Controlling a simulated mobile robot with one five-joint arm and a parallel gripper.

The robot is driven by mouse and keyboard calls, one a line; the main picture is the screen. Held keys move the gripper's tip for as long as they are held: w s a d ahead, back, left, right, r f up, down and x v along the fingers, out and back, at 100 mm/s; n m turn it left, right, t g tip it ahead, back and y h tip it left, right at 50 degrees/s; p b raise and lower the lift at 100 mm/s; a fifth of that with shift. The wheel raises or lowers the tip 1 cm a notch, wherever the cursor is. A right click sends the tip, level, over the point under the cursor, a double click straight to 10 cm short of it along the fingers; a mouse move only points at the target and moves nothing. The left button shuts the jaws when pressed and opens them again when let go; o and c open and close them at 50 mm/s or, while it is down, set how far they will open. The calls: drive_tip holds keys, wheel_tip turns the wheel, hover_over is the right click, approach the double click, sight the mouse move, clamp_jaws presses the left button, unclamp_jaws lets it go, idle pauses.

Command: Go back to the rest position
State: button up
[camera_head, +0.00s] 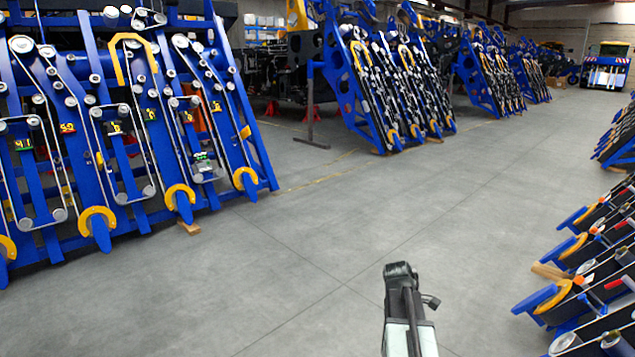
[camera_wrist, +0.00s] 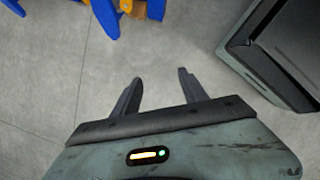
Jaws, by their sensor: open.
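My gripper (camera_wrist: 158,92) shows in the wrist view with its two dark fingers apart and nothing between them. Bare grey floor (camera_wrist: 165,50) lies behind the fingers. In the head view a part of my arm stands at the bottom, right of centre, above the open floor (camera_head: 300,260); the fingers cannot be made out there. A dark grey box-like body, which I cannot identify for sure, fills the right side of the wrist view.
A blue harvester chassis (camera_head: 75,175) with yellow guards and belts stands at the left. More blue chassis (camera_head: 365,90) stand farther back. Another row with orange and blue tips (camera_head: 590,240) lines the right edge. A wide grey aisle runs between them. A blue and orange part (camera_wrist: 105,15) shows at the wrist view's top.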

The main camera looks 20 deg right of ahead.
drive_tip(key=w+a+m+t+y, duration=0.1)
drive_tip(key=w+a+m, duration=0.15)
drive_tip(key=a, duration=0.95)
drive_tip(key=w+a+f+m+t+y, duration=0.1)
drive_tip(key=a+m, duration=0.3)
drive_tip(key=a, duration=0.8)
drive_tip(key=w+a+m+y, duration=0.1)
drive_tip(key=w+a+m, duration=0.15)
drive_tip(key=a, duration=0.95)
wheel_tip(320, 180, up, 32)
drive_tip(key=m+p, duration=0.1)
drive_tip(key=p, duration=3.1)
drive_tip(key=shift+s+a, duration=0.15)
drive_tip(key=c, duration=0.3)
